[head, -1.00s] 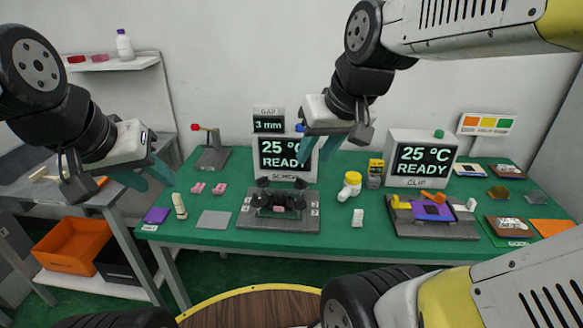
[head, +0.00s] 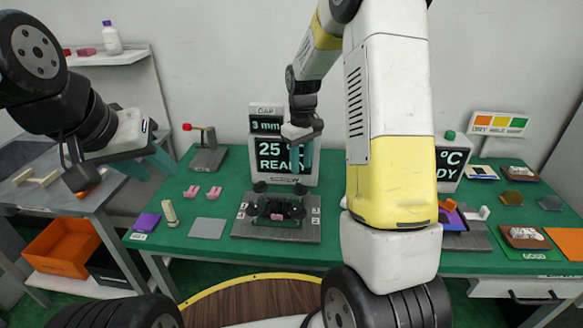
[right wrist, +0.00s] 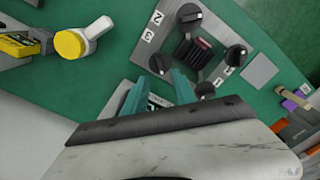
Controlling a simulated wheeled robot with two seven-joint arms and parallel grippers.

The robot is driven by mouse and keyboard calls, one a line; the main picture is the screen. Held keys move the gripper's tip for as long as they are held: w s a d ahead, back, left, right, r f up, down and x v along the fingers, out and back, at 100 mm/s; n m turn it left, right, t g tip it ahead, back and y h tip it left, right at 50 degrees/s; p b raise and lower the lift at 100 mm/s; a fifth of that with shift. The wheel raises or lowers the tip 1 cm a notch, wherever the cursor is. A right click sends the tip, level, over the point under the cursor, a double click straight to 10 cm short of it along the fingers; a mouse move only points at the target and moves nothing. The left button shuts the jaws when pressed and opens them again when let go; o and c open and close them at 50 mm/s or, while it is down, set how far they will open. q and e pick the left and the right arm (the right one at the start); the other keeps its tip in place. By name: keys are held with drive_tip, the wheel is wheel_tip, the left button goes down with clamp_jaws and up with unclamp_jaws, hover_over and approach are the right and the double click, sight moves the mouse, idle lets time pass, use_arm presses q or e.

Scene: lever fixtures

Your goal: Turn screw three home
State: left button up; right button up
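The screw fixture is a grey plate (head: 245,228) on the green table, with a black clamp (head: 278,208) and black knobs at its corners. In the right wrist view the knob beside the label 3 (right wrist: 148,36) is the one at the lower left (right wrist: 160,62); it is the back right knob (head: 301,188) in the head view. My right gripper (head: 303,170) is open and empty, above the back right of the fixture. Its teal fingers (right wrist: 158,80) show just short of that knob, apart from it. My left gripper (head: 147,168) is open and empty, off to the left.
A display box (head: 283,148) reading 25 READY stands behind the fixture, close to my right gripper. My right arm hides part of the table's right side. A yellow-capped container (right wrist: 82,42) lies near the fixture. A grey pad (head: 207,228) and pink parts (head: 203,192) are at left.

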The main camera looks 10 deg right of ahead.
sight(301, 184)
wheel_tip(301, 184, down, 7)
idle(0.3)
clamp_jaws()
